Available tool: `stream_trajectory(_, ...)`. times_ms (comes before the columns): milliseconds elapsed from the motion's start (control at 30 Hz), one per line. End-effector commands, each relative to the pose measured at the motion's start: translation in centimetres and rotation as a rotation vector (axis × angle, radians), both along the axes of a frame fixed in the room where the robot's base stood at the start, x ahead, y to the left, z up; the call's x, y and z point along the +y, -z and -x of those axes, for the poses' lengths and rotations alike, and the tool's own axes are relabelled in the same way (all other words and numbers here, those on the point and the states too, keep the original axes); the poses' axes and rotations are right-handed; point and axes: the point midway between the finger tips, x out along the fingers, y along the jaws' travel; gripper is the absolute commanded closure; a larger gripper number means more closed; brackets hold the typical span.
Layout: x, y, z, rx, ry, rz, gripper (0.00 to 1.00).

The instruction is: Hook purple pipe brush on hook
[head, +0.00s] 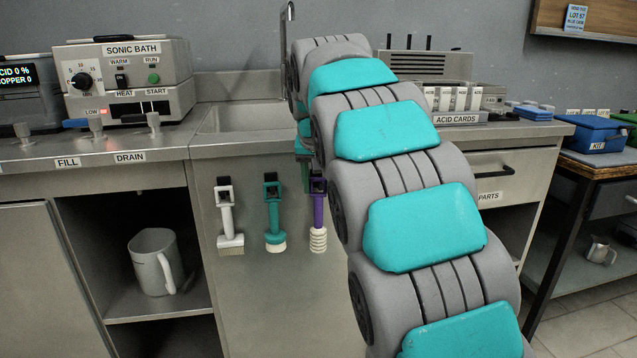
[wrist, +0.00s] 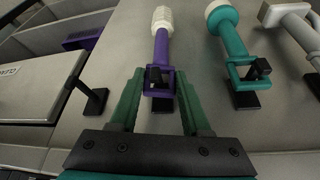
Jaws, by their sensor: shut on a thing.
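The purple pipe brush (head: 319,214) hangs bristles down against the counter front in the head view, right of the teal brush. The wrist view shows its purple handle and square loop (wrist: 158,84), with pale bristles at the far end. My gripper (wrist: 160,74) has its green fingers closed on the sides of the loop. A black hook (wrist: 163,105) sits at the loop, and a dark part shows inside the opening. I cannot tell whether the loop is fully seated. In the head view my arm hides most of my gripper.
A teal brush (head: 273,215) and a white brush (head: 228,215) hang on hooks to the left. In the wrist view, a black fitting (wrist: 97,98) stands beside my gripper near a labelled panel (wrist: 40,85). An open cabinet holds a jug (head: 155,262).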

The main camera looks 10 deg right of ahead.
Motion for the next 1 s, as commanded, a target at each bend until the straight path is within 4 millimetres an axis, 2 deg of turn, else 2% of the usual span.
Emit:
stream_trajectory(400, 0.00, -0.05, 0.01, -0.001, 0.000, 0.000, 1.00)
stream_trajectory(433, 0.01, -0.05, 0.01, -0.001, 0.000, 0.000, 0.49)
stream_trajectory(700, 0.00, -0.04, 0.01, -0.001, 0.000, 0.000, 0.19)
stream_trajectory(1000, 0.02, -0.12, 0.04, -0.001, 0.000, -0.001, 0.18)
